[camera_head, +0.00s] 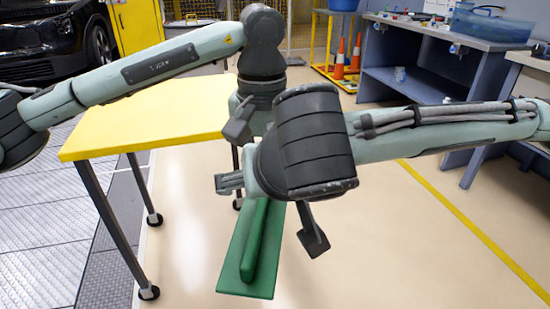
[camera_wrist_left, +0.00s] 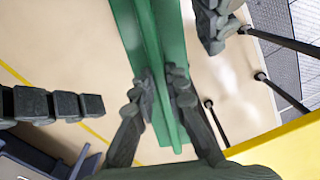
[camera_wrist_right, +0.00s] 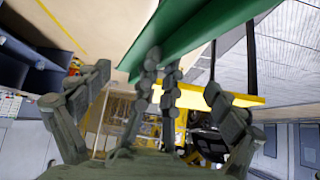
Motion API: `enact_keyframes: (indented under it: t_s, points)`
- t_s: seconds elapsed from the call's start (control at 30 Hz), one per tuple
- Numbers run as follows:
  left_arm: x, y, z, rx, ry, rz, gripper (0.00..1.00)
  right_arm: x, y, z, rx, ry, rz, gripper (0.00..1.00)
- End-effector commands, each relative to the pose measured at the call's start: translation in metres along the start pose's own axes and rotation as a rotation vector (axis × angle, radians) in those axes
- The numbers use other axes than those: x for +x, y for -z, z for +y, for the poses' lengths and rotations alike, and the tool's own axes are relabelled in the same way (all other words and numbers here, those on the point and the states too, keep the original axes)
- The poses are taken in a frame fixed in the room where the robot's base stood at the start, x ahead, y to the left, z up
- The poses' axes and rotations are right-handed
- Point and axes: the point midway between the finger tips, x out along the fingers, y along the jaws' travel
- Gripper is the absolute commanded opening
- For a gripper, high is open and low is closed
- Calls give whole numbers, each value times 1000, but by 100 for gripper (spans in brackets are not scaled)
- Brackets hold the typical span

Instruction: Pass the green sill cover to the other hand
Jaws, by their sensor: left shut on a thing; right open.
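The green sill cover (camera_head: 253,250) is a long flat strip with a raised rib, hanging in the air in front of the yellow table. My left gripper (camera_wrist_left: 163,85) is shut on its rib in the left wrist view; the head view mostly hides this grip behind my right wrist. My right gripper (camera_wrist_right: 154,92) is open, with its fingers spread on either side of the cover and of my left fingers. The cover also shows in the right wrist view (camera_wrist_right: 205,28). I cannot tell whether my right fingers touch it.
A yellow-topped table (camera_head: 130,130) on wheeled legs stands just behind and left of the cover. A blue-grey workbench (camera_head: 430,75) is at the back right, with orange cones (camera_head: 340,60) beside it. The floor at the front right is clear.

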Motion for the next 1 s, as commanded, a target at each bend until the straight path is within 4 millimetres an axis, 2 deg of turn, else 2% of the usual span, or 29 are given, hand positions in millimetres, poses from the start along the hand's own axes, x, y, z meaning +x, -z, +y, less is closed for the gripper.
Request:
enact_keyframes:
  t_s: [0.1, 0.3, 0.67, 1.0]
  points:
    - [0, 0, 0, 0, 0, 1, 0, 19, 0, 0, 0, -2, 0, 94]
    - [0, 0, 0, 0, 0, 1, 0, 37, 0, -1, -1, 1, 0, 94]
    - [0, 0, 0, 0, 0, 1, 0, 41, 0, -1, -1, 2, 1, 93]
    - [0, 0, 0, 0, 0, 1, 0, 41, 0, -1, -1, 2, 1, 51]
